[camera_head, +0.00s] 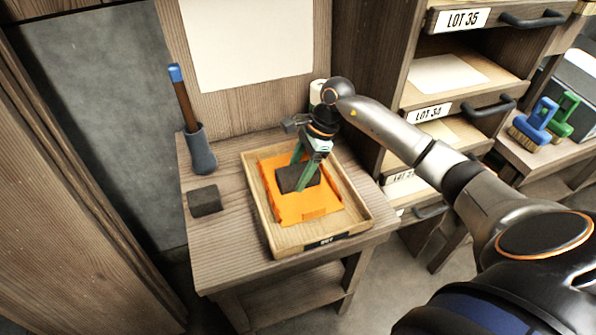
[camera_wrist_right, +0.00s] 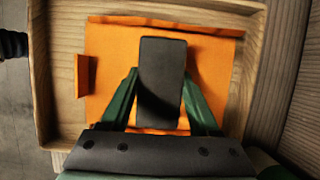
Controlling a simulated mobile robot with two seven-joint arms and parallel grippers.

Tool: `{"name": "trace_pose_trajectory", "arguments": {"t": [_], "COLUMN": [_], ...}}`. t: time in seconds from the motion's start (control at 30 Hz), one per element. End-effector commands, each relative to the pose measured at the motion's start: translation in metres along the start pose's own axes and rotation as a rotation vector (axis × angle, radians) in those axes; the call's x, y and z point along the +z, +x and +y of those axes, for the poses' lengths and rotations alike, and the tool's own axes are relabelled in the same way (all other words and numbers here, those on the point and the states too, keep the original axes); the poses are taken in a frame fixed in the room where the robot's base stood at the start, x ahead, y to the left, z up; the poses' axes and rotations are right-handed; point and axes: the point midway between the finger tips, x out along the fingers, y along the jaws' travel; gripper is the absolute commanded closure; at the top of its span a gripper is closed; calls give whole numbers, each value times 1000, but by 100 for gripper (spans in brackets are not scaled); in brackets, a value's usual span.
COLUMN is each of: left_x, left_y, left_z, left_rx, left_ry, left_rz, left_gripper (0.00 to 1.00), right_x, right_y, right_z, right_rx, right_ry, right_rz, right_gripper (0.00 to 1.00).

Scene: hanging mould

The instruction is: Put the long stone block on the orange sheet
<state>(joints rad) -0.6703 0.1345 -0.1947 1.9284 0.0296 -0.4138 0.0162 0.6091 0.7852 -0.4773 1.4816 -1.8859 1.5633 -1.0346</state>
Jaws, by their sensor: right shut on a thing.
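The long stone block (camera_head: 289,179) is dark grey and lies flat over the orange sheet (camera_head: 304,211), inside a wooden tray (camera_head: 351,201). My right gripper (camera_head: 300,174) reaches down from above, its green fingers on either side of the block. In the right wrist view my right gripper (camera_wrist_right: 160,82) is shut on the block (camera_wrist_right: 162,60), near its middle. The sheet (camera_wrist_right: 110,55) shows around the block there. Whether the block touches the sheet or hangs just above it, I cannot tell. My left gripper is not in view.
A shorter dark block (camera_head: 205,200) lies on the table (camera_head: 222,252) left of the tray. A blue-ended tool stands in a grey holder (camera_head: 199,151) at the back left. Labelled drawers (camera_head: 457,18) stand at the right, with brushes (camera_head: 540,118) beyond.

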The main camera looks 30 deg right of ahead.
Motion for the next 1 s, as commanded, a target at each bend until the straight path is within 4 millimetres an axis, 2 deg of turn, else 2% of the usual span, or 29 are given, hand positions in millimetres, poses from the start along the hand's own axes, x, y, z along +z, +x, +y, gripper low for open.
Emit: {"name": "trace_pose_trajectory", "arguments": {"t": [0.03,0.3,0.53,0.67,1.0], "left_x": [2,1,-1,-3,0], "left_y": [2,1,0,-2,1], "left_z": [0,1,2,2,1], "left_rx": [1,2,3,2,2], "left_ry": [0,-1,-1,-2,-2], "left_rz": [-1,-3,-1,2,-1], "left_gripper": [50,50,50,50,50], "right_x": [-1,0,0,1,1], "right_y": [2,1,0,-8,-64], "right_z": [0,0,0,0,-1], "right_rx": [0,0,1,-2,-2], "right_ry": [0,0,0,0,0], "right_rz": [0,0,0,0,1], "right_gripper": [37,8,8,8,8]}}
